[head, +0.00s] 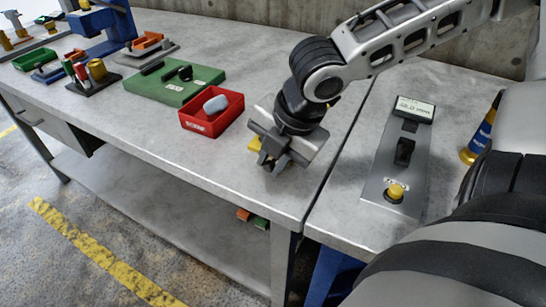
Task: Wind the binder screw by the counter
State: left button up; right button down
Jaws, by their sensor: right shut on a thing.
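My right gripper (272,160) reaches in from the upper right and points down near the front right corner of the grey bench (230,55). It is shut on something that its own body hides. My left gripper is not in view.
A red bin (197,123) holding a pale object stands left of the gripper. A green board (160,88) with black parts lies farther left. The panel carries a black switch (404,152) and a yellow button (395,191). A blue-and-yellow cone-shaped object (481,136) stands right.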

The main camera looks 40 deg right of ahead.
jog(key=shift+a+f+t+y, duration=0.1)
jog(key=shift+f+t+y, duration=0.3)
jog(key=shift+t, duration=0.3)
jog(key=shift+f+t+y+p, duration=0.1)
jog(key=shift+t+y+p, duration=0.3)
jog(key=shift+t, duration=0.4)
jog(key=shift+w+f, duration=0.1)
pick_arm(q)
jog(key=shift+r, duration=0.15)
pick_arm(e)
jog(key=shift+t, duration=0.3)
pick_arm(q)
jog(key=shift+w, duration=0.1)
pick_arm(e)
jog(key=shift+f, duration=0.1)
jog(key=c, duration=1.3)
grip_release()
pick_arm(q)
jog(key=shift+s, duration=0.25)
